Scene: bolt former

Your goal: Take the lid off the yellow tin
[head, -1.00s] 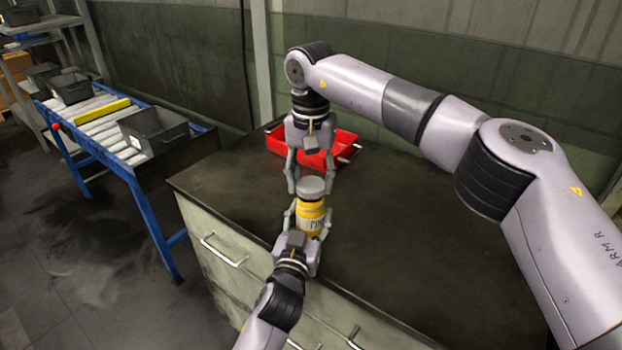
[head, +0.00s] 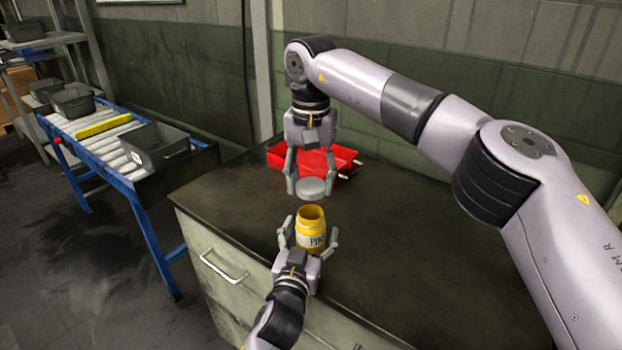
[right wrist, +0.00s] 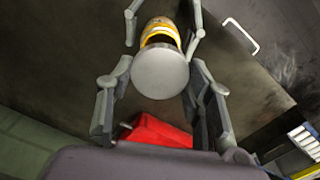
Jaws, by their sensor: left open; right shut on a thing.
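The yellow tin (head: 310,230) stands upright and open-topped on the dark cabinet top, with lettering on its front. Its round grey lid (head: 311,187) is off it, a little above and behind the mouth. My right gripper (head: 310,180) is shut on the lid, which also shows between its fingers in the right wrist view (right wrist: 161,73). My left gripper (head: 307,236) is open, with its fingers on either side of the tin. In the right wrist view the tin (right wrist: 163,28) is partly hidden behind the lid.
A red tray (head: 343,156) sits on the cabinet top behind my right gripper. The cabinet top (head: 420,250) is clear to the right. A roller conveyor (head: 108,145) with grey bins (head: 155,146) stands beyond the cabinet's left side.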

